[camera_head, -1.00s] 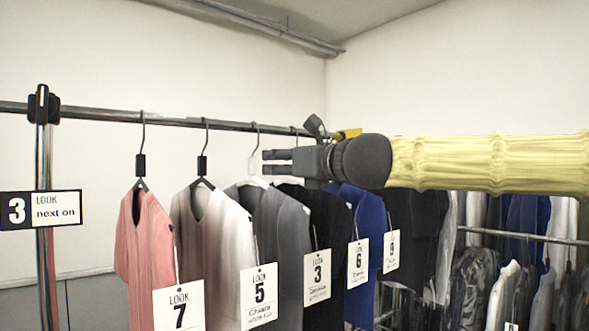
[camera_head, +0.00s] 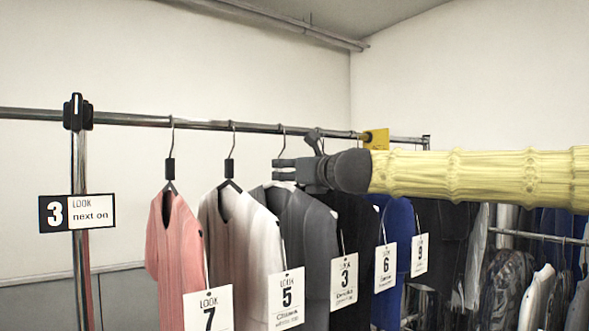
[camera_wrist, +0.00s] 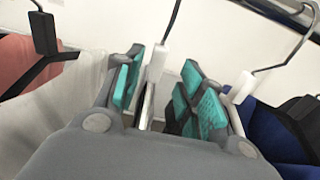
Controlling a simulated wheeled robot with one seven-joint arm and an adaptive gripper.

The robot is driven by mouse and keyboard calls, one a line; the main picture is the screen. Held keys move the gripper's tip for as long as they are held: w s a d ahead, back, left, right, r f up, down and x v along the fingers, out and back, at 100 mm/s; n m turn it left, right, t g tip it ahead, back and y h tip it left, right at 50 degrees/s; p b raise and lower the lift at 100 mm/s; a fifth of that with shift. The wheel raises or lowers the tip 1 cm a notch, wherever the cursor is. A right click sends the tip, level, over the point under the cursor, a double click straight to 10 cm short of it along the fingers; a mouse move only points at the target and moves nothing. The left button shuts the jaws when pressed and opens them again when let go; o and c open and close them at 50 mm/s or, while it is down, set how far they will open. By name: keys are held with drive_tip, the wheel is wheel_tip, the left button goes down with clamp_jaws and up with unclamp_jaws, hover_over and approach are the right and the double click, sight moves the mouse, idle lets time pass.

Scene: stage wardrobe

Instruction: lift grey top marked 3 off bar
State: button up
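The grey top (camera_head: 292,225) hangs from the bar (camera_head: 205,125) on a white hanger, third from the left. A white tag with a 3 (camera_head: 344,283) hangs at its right side. My gripper (camera_head: 275,169) is at its hanger neck, just below the bar. In the wrist view, the white hanger neck (camera_wrist: 158,62) stands between the teal finger pads of my gripper (camera_wrist: 157,88), which are apart. A gap shows on the right of the neck; whether the left pad touches it is unclear. The grey top itself is mostly hidden behind my gripper in that view.
A pink top (camera_head: 172,250) tagged 7 and a white-grey top (camera_head: 237,235) tagged 5 hang on the left. A black top (camera_head: 342,225) and a blue top (camera_head: 397,228) hang close on the right. Another white hanger neck (camera_wrist: 243,88) is beside the right finger.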

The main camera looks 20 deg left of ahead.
sight(281, 169)
drive_tip(key=shift+a+r, duration=0.3)
drive_tip(key=shift+a, duration=0.35)
drive_tip(key=shift+w+a, duration=0.25)
drive_tip(key=shift+a, duration=0.05)
drive_tip(key=shift+w+a+f+p, duration=0.2)
drive_tip(key=shift+w+a+p, duration=0.15)
drive_tip(key=shift+w, duration=0.25)
drive_tip(key=shift+w+a, duration=0.1)
drive_tip(key=shift+a, duration=0.05)
drive_tip(key=shift+a+r, duration=0.1)
drive_tip(key=shift+r, duration=0.05)
drive_tip(key=shift+c, duration=0.4)
clamp_jaws()
drive_tip(key=shift+r, duration=0.1)
